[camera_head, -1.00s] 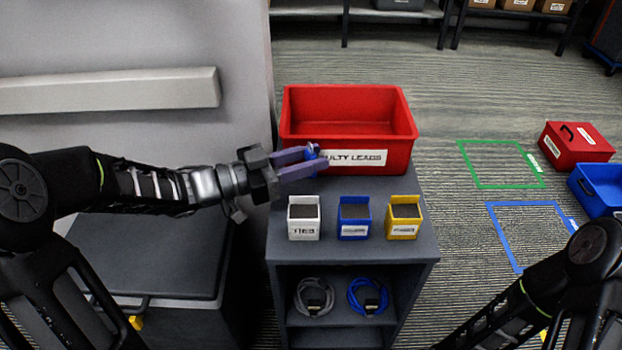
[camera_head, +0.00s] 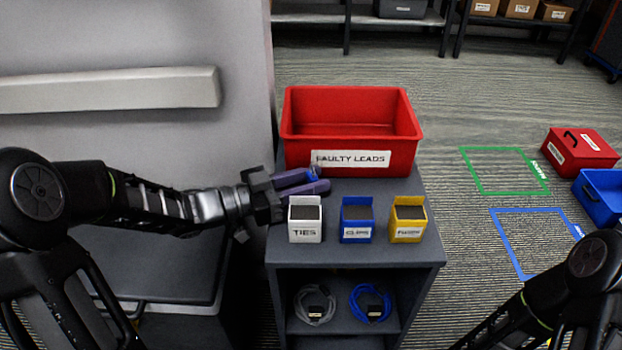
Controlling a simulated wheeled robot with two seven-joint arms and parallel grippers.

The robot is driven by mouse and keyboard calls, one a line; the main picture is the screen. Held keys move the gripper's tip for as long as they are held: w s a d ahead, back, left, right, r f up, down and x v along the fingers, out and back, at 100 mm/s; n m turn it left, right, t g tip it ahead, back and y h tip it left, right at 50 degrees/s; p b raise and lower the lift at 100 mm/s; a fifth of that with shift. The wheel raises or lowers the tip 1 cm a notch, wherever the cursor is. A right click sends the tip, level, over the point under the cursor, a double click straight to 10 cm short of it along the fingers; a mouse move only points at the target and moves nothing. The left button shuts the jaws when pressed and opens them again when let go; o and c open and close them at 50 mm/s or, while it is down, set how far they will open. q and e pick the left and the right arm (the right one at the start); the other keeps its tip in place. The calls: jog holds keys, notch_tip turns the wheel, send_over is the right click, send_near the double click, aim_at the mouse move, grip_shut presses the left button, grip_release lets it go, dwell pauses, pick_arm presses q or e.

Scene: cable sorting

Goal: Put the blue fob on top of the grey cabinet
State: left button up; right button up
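The blue fob (camera_head: 313,174) is a small blue piece between the fingertips of my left gripper (camera_head: 311,181). The purple fingers are closed on it and hide part of it. The gripper is low over the back left of the grey cabinet's top (camera_head: 374,254), in front of the red bin and behind the white box. I cannot tell whether the fob touches the top. My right arm shows at the lower right, but its gripper is out of view.
A red bin (camera_head: 350,138) labelled FAULTY LEADS stands at the back of the cabinet. White (camera_head: 305,220), blue (camera_head: 356,221) and yellow (camera_head: 407,221) boxes stand in front. Grey (camera_head: 314,305) and blue (camera_head: 370,304) cables lie on the shelf below. Bare top remains along the front.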

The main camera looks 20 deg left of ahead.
pick_arm(q)
jog(key=o, duration=0.4)
jog(key=shift+r, duration=0.2)
jog(key=shift+s+a+r, duration=0.1)
jog(key=shift+a+r, duration=0.05)
jog(key=shift+p+v, duration=1.75)
jog(key=shift+v, duration=4.05)
